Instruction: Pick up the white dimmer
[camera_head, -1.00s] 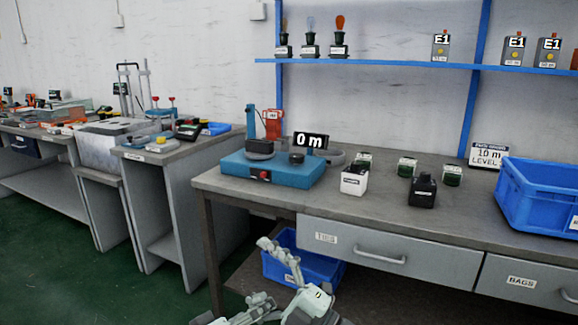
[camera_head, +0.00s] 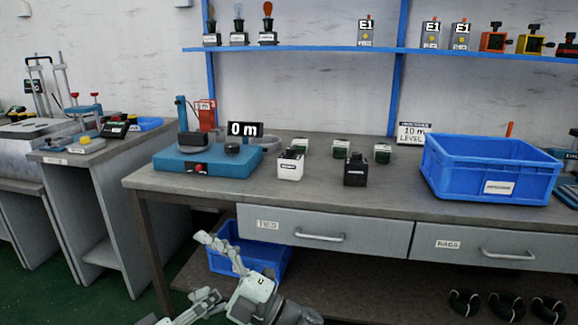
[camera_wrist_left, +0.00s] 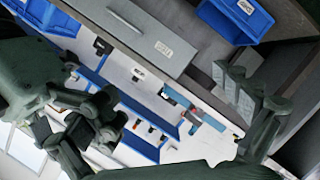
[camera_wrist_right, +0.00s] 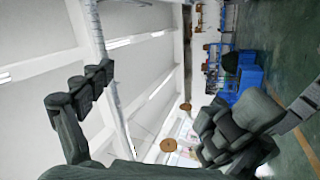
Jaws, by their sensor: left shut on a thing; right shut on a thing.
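The white dimmer (camera_head: 289,167), a small white box with a dark top and a label, stands upright on the grey workbench (camera_head: 330,186), right of the teal machine.
A black box (camera_head: 355,170) stands right of the dimmer, with several dark green boxes behind. The teal machine (camera_head: 205,161) is at left, a blue crate (camera_head: 490,169) at right. Drawers (camera_head: 320,232) front the bench; a blue bin (camera_head: 247,252) sits below. The front tabletop strip is clear.

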